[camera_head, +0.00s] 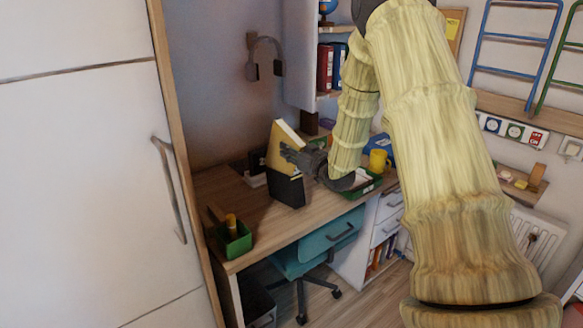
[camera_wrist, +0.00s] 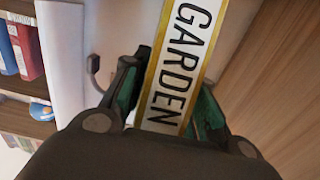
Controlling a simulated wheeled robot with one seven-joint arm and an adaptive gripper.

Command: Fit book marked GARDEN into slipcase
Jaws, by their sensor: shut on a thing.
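The book marked GARDEN (camera_head: 283,143) is yellow with a pale top edge in the head view. In the wrist view its white, gold-edged spine (camera_wrist: 181,62) with black letters runs between my fingers. My gripper (camera_head: 303,161) is shut on the book from the right side. A black slipcase (camera_head: 288,191) stands on the desk directly below the book. The book's lower end meets the slipcase's top in the head view, tilted a little. I cannot tell how far it is inside. The slipcase does not show clearly in the wrist view.
The wooden desk (camera_head: 262,222) holds a green pot (camera_head: 236,243) at its front left, and a green tray (camera_head: 371,184) and yellow mug (camera_head: 378,161) at the right. A white wardrobe door (camera_head: 90,170) stands at the left. A teal chair (camera_head: 322,243) is under the desk.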

